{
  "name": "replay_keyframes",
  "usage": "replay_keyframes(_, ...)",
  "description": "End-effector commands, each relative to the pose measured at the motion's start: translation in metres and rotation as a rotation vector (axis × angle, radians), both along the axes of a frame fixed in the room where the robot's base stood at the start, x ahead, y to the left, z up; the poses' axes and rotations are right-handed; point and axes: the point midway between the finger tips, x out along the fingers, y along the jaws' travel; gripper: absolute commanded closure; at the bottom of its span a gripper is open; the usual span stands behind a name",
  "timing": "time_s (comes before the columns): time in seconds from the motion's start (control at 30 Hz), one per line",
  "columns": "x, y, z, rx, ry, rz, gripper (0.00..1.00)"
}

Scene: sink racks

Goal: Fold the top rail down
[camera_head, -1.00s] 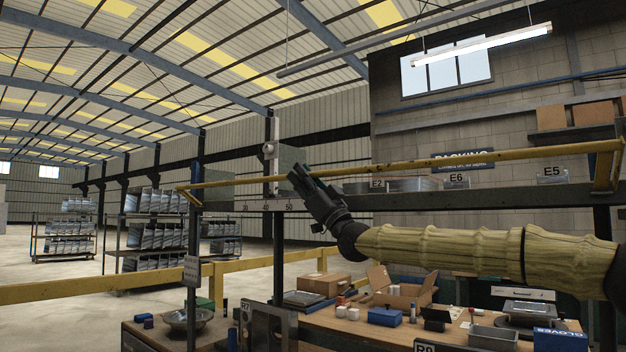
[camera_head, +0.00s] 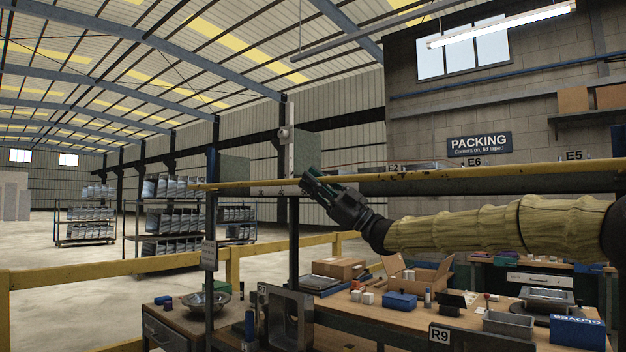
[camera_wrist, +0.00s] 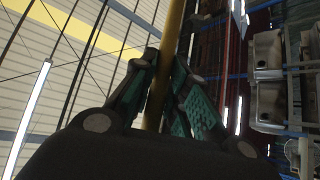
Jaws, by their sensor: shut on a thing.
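The yellow top rail (camera_head: 450,173) runs across the head view, just above the dark grey shelf beam (camera_head: 540,183), nearly level with it. Whether it touches the beam is not clear. My gripper (camera_head: 308,181) is at the rail's left half, reaching in from the right. In the wrist view the rail (camera_wrist: 170,45) passes between the two green-padded fingers (camera_wrist: 160,92) of my gripper, which are closed around it. The rail's far left end shows beside the left post. The rail's right-hand joint is hard to make out behind my arm.
A yellow guard rail (camera_head: 90,270) crosses at left. A PACKING sign (camera_head: 479,143) hangs on the wall behind. Air above the rail is clear.

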Motion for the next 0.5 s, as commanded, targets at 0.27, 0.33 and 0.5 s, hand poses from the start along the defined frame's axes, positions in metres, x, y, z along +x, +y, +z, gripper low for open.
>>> replay_keyframes(0.27,0.0001,-0.0003,0.0009,-0.001,-0.003,-0.001,1.0)
replay_keyframes(0.33,0.0001,-0.0004,0.001,-0.001,-0.003,-0.001,1.0)
replay_keyframes(0.5,0.0002,-0.0005,0.0009,-0.001,-0.003,-0.001,0.63)
